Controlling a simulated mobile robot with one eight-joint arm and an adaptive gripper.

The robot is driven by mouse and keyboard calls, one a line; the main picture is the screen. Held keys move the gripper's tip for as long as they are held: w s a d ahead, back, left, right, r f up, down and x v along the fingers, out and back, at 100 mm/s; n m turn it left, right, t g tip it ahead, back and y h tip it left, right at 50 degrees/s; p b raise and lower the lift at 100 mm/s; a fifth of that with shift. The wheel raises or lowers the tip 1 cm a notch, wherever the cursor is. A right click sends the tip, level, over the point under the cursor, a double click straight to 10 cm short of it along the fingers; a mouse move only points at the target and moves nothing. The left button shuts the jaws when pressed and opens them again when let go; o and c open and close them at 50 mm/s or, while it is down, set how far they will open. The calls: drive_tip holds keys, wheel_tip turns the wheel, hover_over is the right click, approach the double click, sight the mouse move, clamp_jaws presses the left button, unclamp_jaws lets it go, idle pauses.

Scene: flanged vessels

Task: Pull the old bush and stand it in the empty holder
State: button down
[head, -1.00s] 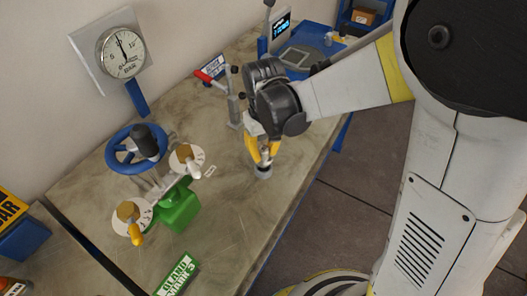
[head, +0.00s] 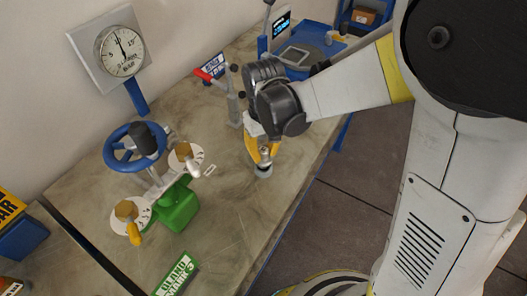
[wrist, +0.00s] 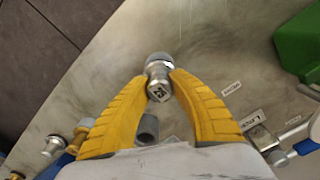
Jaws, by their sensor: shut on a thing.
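My gripper (wrist: 159,86) has its two yellow fingers closed on a small metal piece (wrist: 158,90) with a marked top face, which I take for the old bush. A round grey base (wrist: 158,58) shows just beyond it in the wrist view. In the head view my gripper (head: 263,154) points down over the bench, with the grey base (head: 263,171) under its fingertips. I cannot tell whether the piece is seated in that base or lifted. A grey open-topped cylinder (wrist: 148,125), perhaps the empty holder, stands close to one finger; the gripper hides it in the head view.
A green valve body (head: 179,207) with brass-knobbed dials and a blue handwheel (head: 136,148) stand left of my gripper. A red-handled stand (head: 232,100) is behind it. Another metal fitting (wrist: 52,146) shows at the wrist view's left. The front bench surface is mostly clear.

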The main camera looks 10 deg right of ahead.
sight(263, 149)
drive_tip(key=shift+f+b, duration=1.05)
drive_tip(key=shift+f, duration=0.3)
drive_tip(key=c, duration=1.2)
unclamp_jaws()
wheel_tip(263, 149, up, 12)
drive_tip(key=shift+r, duration=0.1)
drive_tip(key=s+d+m+t, duration=0.1)
drive_tip(key=s+d+t, duration=0.1)
drive_tip(key=s+d, duration=0.1)
drive_tip(key=s+d+r+m+t, duration=0.1)
drive_tip(key=s+d+m+t, duration=0.1)
drive_tip(key=s+d, duration=0.2)
drive_tip(key=s+d+r+m+t, duration=0.1)
drive_tip(key=s+d+t, duration=0.2)
drive_tip(key=d, duration=0.3)
drive_tip(key=shift+s+d+r, duration=0.25)
drive_tip(key=shift+s, duration=0.15)
